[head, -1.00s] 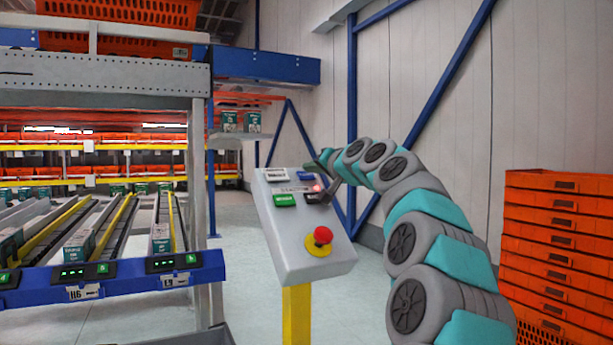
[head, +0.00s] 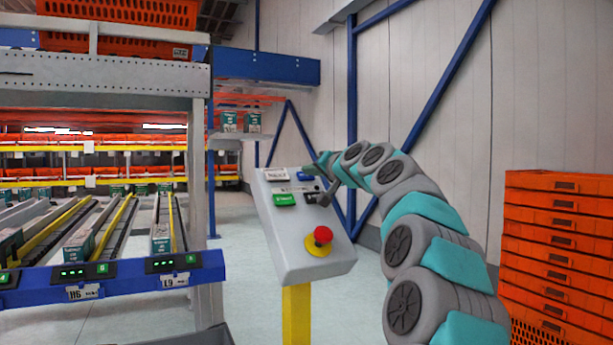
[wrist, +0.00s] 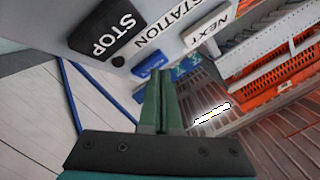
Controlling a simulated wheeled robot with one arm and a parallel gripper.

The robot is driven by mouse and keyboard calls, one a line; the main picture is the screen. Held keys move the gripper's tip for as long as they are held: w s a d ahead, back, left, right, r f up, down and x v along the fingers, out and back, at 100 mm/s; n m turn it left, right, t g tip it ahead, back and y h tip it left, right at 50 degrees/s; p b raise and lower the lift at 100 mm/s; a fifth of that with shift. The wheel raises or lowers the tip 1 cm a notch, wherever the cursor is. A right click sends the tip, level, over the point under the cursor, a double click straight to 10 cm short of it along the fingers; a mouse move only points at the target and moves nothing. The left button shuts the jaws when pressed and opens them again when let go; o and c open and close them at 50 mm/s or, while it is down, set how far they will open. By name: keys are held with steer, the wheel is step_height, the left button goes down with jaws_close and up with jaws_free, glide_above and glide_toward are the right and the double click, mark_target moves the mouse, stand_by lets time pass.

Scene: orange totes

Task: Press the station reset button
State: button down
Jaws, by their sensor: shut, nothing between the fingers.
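The grey control panel (head: 290,245) stands tilted on a yellow post, with several buttons on its face. A blue button (head: 304,175) sits at its upper right edge; it also shows in the wrist view (wrist: 149,65), its lettering too small to read. I cannot tell for sure that it is the reset button.
A red mushroom button (head: 322,236) on a yellow base sits low on the panel, below a green button (head: 285,199). Stacked orange totes (head: 555,250) stand at the right. A roller rack (head: 100,270) fills the left. Floor between rack and panel is clear.

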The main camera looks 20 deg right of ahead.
steer(key=shift+s+r+p, duration=0.35)
steer(key=shift+s+r, duration=0.25)
steer(key=shift+r, duration=0.1)
steer(key=shift+r, duration=0.1)
steer(key=s+r+p, duration=0.1)
steer(key=s+r, duration=0.1)
steer(key=s+r+p, duration=0.1)
steer(key=r, duration=0.1)
steer(key=shift+s+d+r, duration=0.1)
steer(key=shift+s+r, duration=0.1)
steer(key=shift+s, duration=0.2)
steer(key=shift+f, duration=0.1)
stand_by(0.7)
